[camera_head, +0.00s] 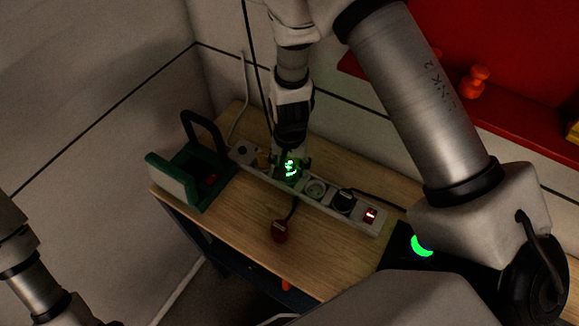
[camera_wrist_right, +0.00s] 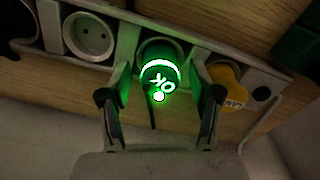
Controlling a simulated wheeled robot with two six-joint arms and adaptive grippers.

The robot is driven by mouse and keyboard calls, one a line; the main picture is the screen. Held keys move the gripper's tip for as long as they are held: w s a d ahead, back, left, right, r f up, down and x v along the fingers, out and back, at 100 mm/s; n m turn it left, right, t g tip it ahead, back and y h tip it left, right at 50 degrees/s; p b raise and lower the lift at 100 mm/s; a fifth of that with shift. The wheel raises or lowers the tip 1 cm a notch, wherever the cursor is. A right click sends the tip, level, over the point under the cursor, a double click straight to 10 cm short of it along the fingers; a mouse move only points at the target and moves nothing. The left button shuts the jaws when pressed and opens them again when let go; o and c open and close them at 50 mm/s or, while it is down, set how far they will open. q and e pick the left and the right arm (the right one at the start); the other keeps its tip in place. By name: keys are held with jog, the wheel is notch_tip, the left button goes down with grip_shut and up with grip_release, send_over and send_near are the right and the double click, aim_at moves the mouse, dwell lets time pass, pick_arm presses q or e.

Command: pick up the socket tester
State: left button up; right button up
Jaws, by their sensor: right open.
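The socket tester (camera_head: 290,170) glows green and sits plugged into the white power strip (camera_head: 331,208) on the wooden table. In the right wrist view the tester (camera_wrist_right: 160,76) is round and dark green, with a lit ring, the letters OK and a bright dot. My right gripper (camera_head: 291,157) is over the strip. In the wrist view its open fingers (camera_wrist_right: 160,103) stand on either side of the tester, with visible gaps; I cannot tell how deep they reach. My left arm shows at the lower left, but its gripper is out of view.
In the strip, a yellow plug (camera_wrist_right: 228,84) sits beside the tester, then an empty socket (camera_wrist_right: 89,37) on the other side and a black plug (camera_head: 343,201). A green-and-white case (camera_head: 190,177) stands left.

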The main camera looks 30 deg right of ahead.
jog(key=shift+s+a+r, duration=0.15)
jog(key=shift+c, duration=0.6)
jog(key=shift+s+a+r, duration=0.15)
jog(key=shift+s, duration=0.1)
grip_shut()
pick_arm(q)
jog(key=shift+s+a, duration=0.2)
jog(key=shift+s, duration=0.05)
pick_arm(e)
jog(key=shift+w, duration=0.1)
